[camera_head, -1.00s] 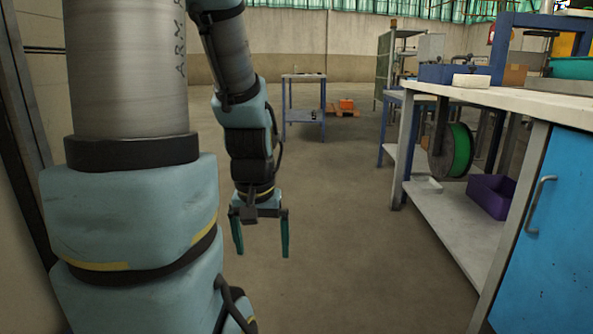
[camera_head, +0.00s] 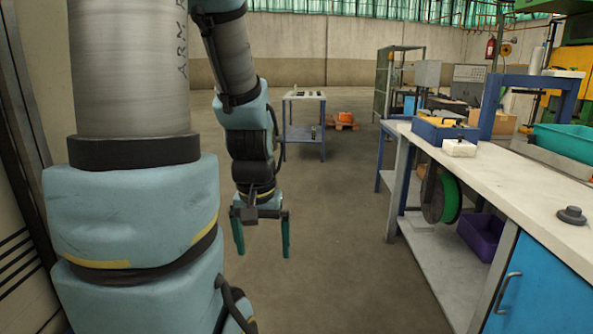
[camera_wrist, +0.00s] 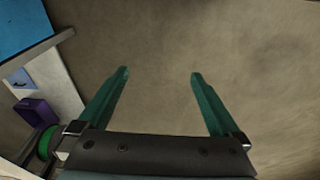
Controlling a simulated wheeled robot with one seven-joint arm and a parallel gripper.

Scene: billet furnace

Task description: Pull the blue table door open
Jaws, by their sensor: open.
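The blue table door (camera_head: 541,293) is at the lower right of the head view, under the right end of a white-topped workbench. It looks closed, and its lower part is cut off by the frame. Its grey curved handle (camera_head: 507,292) is upright near the door's left edge. A blue panel, likely the door (camera_wrist: 22,26), shows at the upper left of the wrist view. My gripper (camera_head: 262,236) hangs over the bare floor, well left of the door and apart from the handle. Its green fingers (camera_wrist: 160,75) are spread with nothing between them.
The workbench top (camera_head: 500,170) holds a teal bin (camera_head: 566,143) and a blue box (camera_head: 443,130). A green spool (camera_head: 450,198) and a purple bin (camera_head: 482,234) are below it. A small table (camera_head: 304,120) stands farther back. The floor between my arm and the bench is clear.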

